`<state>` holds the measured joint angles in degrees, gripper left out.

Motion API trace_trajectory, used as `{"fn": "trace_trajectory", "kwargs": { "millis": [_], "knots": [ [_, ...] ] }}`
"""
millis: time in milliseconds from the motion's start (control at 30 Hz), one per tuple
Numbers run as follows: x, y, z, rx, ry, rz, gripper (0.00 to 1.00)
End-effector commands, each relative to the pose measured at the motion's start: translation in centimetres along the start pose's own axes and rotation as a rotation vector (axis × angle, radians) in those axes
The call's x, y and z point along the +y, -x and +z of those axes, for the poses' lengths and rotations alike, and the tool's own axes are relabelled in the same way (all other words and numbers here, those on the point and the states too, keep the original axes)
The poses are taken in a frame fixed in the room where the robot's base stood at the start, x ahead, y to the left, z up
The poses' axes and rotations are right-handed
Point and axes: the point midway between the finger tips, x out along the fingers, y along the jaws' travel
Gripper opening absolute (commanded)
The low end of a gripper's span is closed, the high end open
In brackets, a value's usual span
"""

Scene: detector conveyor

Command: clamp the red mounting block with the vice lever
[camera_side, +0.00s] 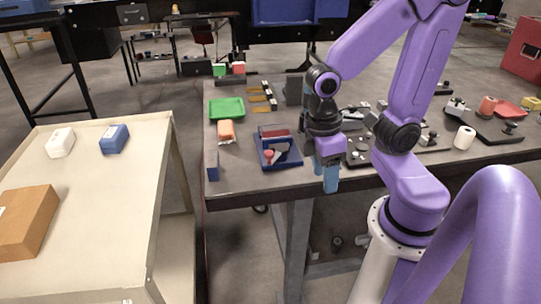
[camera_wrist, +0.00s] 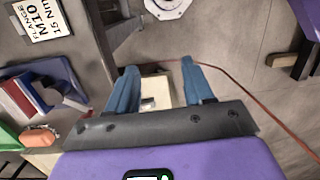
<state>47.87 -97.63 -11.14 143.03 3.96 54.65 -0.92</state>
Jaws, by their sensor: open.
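A blue tray-like fixture (camera_side: 283,160) sits on the dark table near its front edge, left of my gripper. A red block (camera_side: 274,132) stands at its back, with a grey slanted part (camera_side: 281,147) and a small red knob (camera_side: 268,155) in front. I cannot tell whether the knob is the vice lever's end. In the wrist view the fixture (camera_wrist: 62,75) and red block (camera_wrist: 17,97) lie at the left. My gripper (camera_side: 331,180) points down at the table's front edge, with light-blue fingers. In the wrist view its fingers (camera_wrist: 160,66) are apart, holding nothing.
A green tray (camera_side: 227,108) and orange item (camera_side: 226,130) lie left of the fixture; a blue upright piece (camera_side: 212,166) stands at the corner. A dark plate with parts (camera_side: 360,157) and white cylinder (camera_side: 464,138) lie right. A cream cart (camera_side: 95,190) stands left across a gap.

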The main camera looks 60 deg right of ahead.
Motion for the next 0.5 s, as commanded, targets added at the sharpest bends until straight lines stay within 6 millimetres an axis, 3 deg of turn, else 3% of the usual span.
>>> {"fn": "trace_trajectory", "kwargs": {
  "millis": [500],
  "knots": [
    [5.1,-2.8,0.6,-0.271,-0.608,-0.281,0.52]
  ]
}}
